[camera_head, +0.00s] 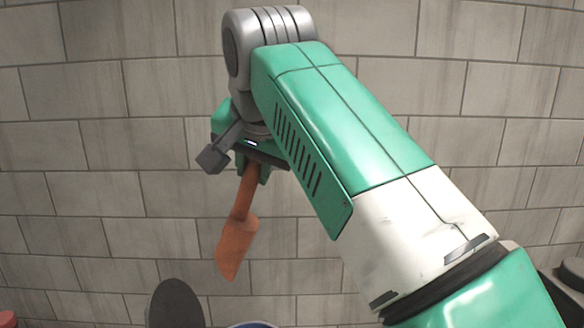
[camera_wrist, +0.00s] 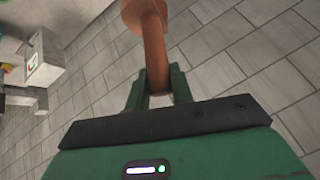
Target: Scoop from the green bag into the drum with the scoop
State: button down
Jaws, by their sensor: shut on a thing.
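My gripper (camera_head: 250,172) is shut on the handle of an orange-brown scoop (camera_head: 236,245), in the middle left of the head view. The scoop hangs below the gripper, its wider end down and slightly left, touching nothing that I can see. In the wrist view the two green fingers (camera_wrist: 158,90) close around the handle of the scoop (camera_wrist: 153,45), whose wider end is cut off at the top edge. I cannot make out the green bag in either view. A blue curved rim (camera_head: 252,325) just shows at the bottom of the head view; I cannot tell whether it is the drum.
A dark grey rounded thing (camera_head: 175,305) stands at the bottom edge, below and left of the scoop. A small red thing (camera_head: 8,320) is in the bottom left corner. A pale boxy thing (camera_wrist: 40,65) is at the left of the wrist view. Grey tiles fill the background.

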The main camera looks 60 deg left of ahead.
jog(key=shift+w+d+r+g, duration=0.25)
jog(key=shift+w+r+g, duration=0.05)
jog(key=shift+w, duration=0.15)
jog(key=shift+s+a+f+t+h, duration=0.15)
jog(key=shift+s+a+f+t, duration=0.3)
jog(key=shift+s, duration=0.25)
jog(key=shift+s+a+f+t+h, duration=0.15)
jog(key=shift+s+a+f+t, duration=0.25)
jog(key=shift+s, duration=0.3)
jog(key=shift+w+d+f+g+y+p, duration=0.15)
jog(key=shift+w+d+f+g+y, duration=0.15)
jog(key=shift+w+d+f+g, duration=0.25)
jog(key=shift+w+d+f+g+y+p, duration=0.1)
jog(key=shift+w+d+g+y+p, duration=0.2)
jog(key=shift+w, duration=0.4)
jog(key=w+d+f+m+g+y+p, duration=0.5)
jog(key=w+d+f+g+y+p, duration=0.1)
jog(key=w+p, duration=0.4)
jog(key=shift+w+d+f+g+y, duration=0.4)
jog(key=shift+w+d+f+g, duration=0.1)
jog(key=shift+w+g, duration=0.1)
